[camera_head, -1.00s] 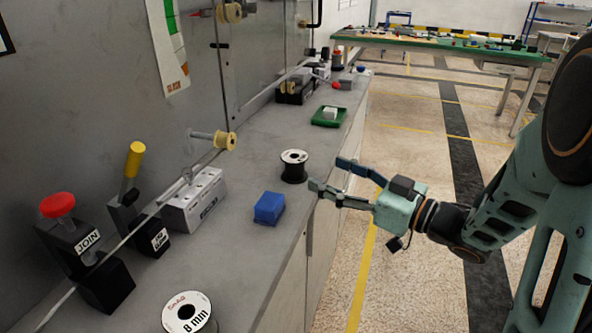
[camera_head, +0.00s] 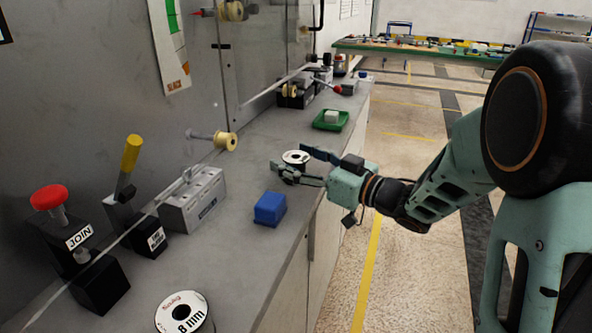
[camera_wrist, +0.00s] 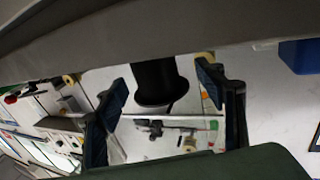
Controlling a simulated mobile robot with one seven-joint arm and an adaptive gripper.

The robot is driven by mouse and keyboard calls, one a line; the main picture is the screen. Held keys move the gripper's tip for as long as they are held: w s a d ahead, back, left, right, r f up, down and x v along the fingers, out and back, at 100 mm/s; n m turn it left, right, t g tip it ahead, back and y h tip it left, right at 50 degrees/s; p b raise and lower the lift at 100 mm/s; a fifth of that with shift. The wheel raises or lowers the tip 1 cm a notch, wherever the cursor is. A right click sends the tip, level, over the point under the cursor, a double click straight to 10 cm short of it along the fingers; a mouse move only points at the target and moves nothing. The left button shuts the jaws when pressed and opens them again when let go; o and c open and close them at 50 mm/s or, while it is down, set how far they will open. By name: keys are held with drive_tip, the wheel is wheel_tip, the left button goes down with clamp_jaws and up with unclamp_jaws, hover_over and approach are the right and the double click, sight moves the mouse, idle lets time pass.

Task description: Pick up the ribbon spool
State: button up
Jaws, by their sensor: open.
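A black ribbon spool with a white top label (camera_head: 294,157) stands upright on the grey bench. My gripper (camera_head: 288,160) is open at bench height, its two fingers reaching to either side of this spool. The near finger hides part of its lower side. In the wrist view the black spool (camera_wrist: 157,80) lies between the two spread fingers, with a gap visible on each side. A second spool, with a white label reading 8 mm (camera_head: 183,313), stands at the near end of the bench.
A blue block (camera_head: 270,209) sits close by, on the near side of my gripper. A grey block (camera_head: 193,200) and levers with a red knob (camera_head: 49,197) and a yellow handle (camera_head: 131,153) line the wall. A green tray (camera_head: 331,126) with a white block is beyond the spool.

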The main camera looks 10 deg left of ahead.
drive_tip(key=shift+c, duration=0.7)
drive_tip(key=c, duration=1.1)
drive_tip(key=shift+o, duration=0.2)
drive_tip(key=shift+r, duration=0.15)
